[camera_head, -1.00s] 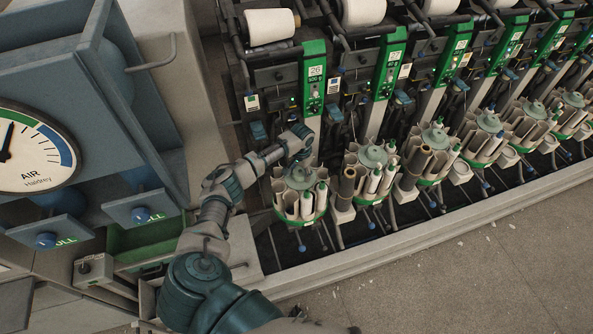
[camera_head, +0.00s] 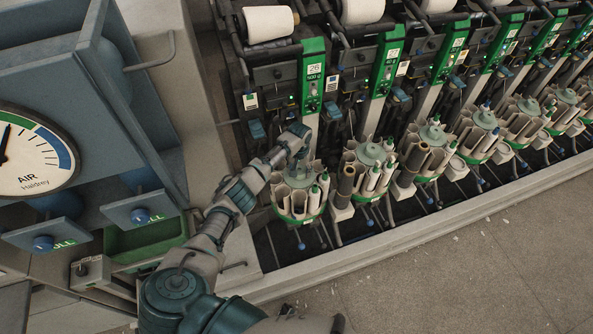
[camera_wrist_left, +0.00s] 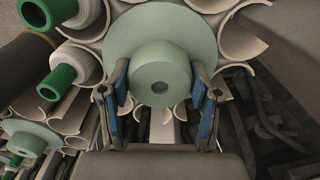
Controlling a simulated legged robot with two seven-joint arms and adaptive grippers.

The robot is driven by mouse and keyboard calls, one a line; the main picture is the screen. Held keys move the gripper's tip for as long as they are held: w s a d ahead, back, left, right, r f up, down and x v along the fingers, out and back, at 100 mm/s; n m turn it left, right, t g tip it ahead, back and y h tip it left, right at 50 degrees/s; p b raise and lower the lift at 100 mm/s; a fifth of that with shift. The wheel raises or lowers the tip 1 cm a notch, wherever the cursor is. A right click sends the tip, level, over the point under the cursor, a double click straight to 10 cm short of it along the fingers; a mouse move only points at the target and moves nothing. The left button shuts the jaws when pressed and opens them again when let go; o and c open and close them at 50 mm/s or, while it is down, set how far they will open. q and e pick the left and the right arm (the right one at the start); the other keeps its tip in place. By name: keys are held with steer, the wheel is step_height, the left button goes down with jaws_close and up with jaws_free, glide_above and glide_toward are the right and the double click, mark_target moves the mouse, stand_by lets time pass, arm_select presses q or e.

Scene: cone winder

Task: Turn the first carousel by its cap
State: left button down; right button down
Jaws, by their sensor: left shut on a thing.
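The first carousel (camera_head: 298,205) is the leftmost in the row in the head view. It is a ring of beige pockets on a green base, with green-tipped bobbins (camera_head: 315,194) on its right side. My left gripper (camera_head: 298,164) is over its top from behind. In the left wrist view the cap (camera_wrist_left: 160,68) is a pale green round knob on a wider disc. My left gripper (camera_wrist_left: 160,104) has a blue-padded finger on each side of the knob and is shut on it. White bobbins with green tips (camera_wrist_left: 60,76) show at the left.
A second carousel (camera_head: 369,172) stands close to the right, with more along the row. Green-fronted winding units (camera_head: 313,75) rise behind. A blue-grey cabinet with an air gauge (camera_head: 32,158) is at the left. A pale rail (camera_head: 370,245) runs along the front; the floor beyond is open.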

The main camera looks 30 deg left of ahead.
arm_select(q)
steer(key=shift+a, duration=0.1)
steer(key=shift+c, duration=1.2)
jaws_free()
steer(key=shift+r, duration=0.15)
step_height(320, 180, up, 12)
steer(key=shift+w, duration=0.15)
arm_select(e)
steer(key=shift+s+a, duration=0.1)
steer(key=shift+a, duration=0.3)
arm_select(q)
steer(key=shift+f, duration=0.2)
